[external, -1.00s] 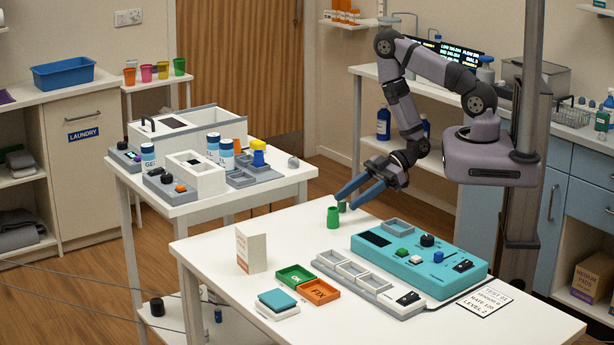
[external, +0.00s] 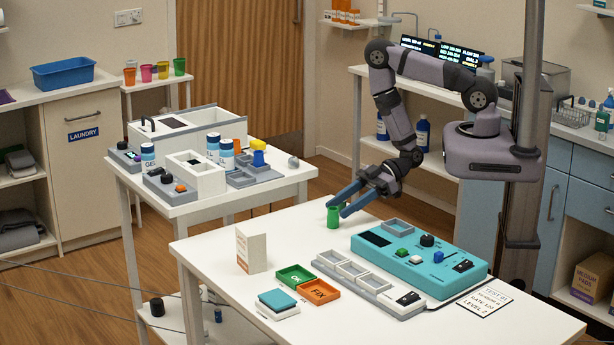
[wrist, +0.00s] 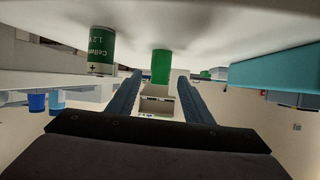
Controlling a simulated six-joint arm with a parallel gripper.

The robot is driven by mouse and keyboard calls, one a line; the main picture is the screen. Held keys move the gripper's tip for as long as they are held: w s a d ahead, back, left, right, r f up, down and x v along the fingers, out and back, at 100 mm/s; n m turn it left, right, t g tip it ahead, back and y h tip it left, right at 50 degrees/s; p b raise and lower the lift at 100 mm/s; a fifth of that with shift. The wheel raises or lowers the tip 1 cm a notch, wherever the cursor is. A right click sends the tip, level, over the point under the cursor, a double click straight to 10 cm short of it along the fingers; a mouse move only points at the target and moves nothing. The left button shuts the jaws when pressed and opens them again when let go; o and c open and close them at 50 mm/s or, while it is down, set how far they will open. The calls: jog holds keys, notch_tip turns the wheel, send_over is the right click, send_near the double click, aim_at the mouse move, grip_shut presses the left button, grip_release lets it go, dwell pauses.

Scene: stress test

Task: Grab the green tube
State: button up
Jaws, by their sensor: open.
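In the wrist view a plain green tube (wrist: 161,66) stands on the white table, between and beyond the fingertips of my gripper (wrist: 160,82). A green cylinder with white lettering reading "1.2 V" (wrist: 101,50), like a battery, stands left of it, outside the fingers. In the external view my gripper (external: 338,209) is open and low over the table's back left part. A green cylinder (external: 333,217) shows at its fingertips, partly covered by them. I cannot tell which of the two it is; the other is hidden there. Nothing is held.
The left part of the table is mostly clear.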

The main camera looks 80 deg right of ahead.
aim_at(333, 212)
jog(key=shift+p+x, duration=0.55)
jog(key=shift+x, duration=1.25)
jog(key=shift+f, duration=0.1)
jog(key=c, duration=1.1)
jog(key=shift+r, duration=0.2)
jog(key=shift+r+b, duration=0.65)
jog(key=shift+r, duration=4.2)
